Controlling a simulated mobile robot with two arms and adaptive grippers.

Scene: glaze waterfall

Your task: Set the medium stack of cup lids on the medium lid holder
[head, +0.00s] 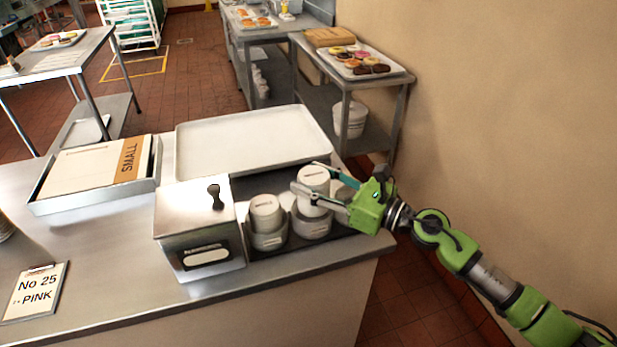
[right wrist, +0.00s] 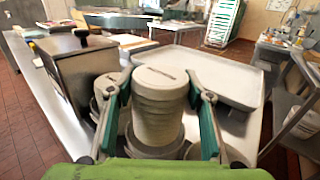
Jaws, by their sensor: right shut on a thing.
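My right gripper (head: 306,177) is shut on a white stack of cup lids (head: 314,189), one finger on each side. The stack is upright, directly over a round grey lid holder (head: 311,228). In the right wrist view the held stack (right wrist: 159,108) has its lower end at the holder (right wrist: 150,150); I cannot tell whether it rests there. The label on its top is too small to read. Another lid stack (head: 265,214) stands in a holder (head: 268,241) just left. A third holder (head: 346,193) is partly hidden behind my gripper. My left gripper is out of view.
A metal lidded box (head: 196,238) stands left of the holders. A large empty tray (head: 250,138) lies behind them. A tray with a flat box marked SMALL (head: 95,172) and a clipboard (head: 35,292) lie further left. The wall is close on the right.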

